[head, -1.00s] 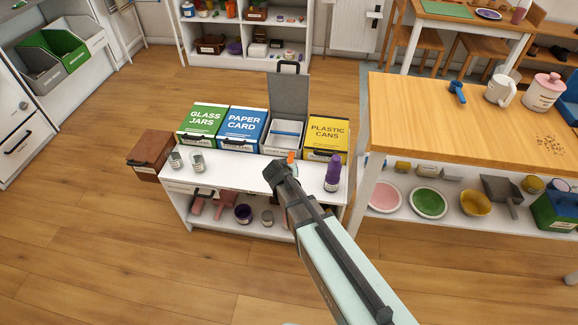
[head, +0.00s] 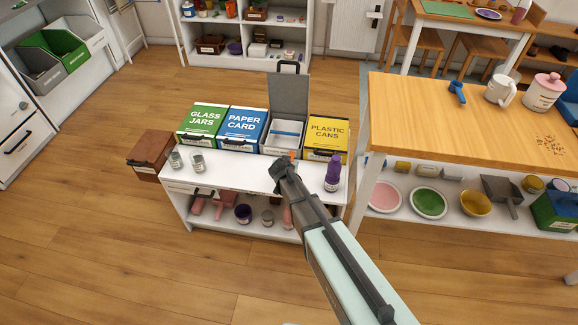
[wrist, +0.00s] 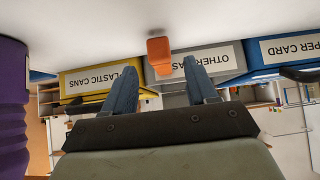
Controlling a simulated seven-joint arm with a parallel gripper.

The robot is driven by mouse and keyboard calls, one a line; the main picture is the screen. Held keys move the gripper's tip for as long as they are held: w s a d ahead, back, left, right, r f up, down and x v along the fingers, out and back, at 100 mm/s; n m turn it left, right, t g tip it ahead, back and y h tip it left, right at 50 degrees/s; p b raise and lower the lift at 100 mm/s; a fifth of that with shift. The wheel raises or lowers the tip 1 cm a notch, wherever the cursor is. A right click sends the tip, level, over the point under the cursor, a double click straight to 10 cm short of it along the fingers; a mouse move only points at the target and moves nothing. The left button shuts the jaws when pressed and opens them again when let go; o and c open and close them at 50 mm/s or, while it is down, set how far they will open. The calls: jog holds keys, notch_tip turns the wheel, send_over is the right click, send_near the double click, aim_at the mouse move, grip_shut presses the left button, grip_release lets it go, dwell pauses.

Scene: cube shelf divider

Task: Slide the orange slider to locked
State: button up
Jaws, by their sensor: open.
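The orange slider (wrist: 159,50) shows in the wrist view, which is upside down. It sits on the front of the grey box labelled "OTHER..." (wrist: 215,62), just ahead of and between my fingertips. In the head view only a small orange part (head: 291,154) shows beyond my gripper (head: 283,166). My gripper (wrist: 161,65) is open, with one blue-grey finger on either side of the slider's line. I cannot tell if the fingers touch it. The grey box stands with its lid raised in the head view (head: 288,95). Lock markings are not visible.
The yellow plastic cans box (head: 327,135) and blue paper card box (head: 243,127) flank the grey box. A purple bottle (head: 333,173) stands close to the right of my gripper. Two small jars (head: 197,162) stand at the left of the white shelf top (head: 235,178).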

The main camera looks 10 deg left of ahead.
jog(key=shift+x, duration=2.35)
grip_shut()
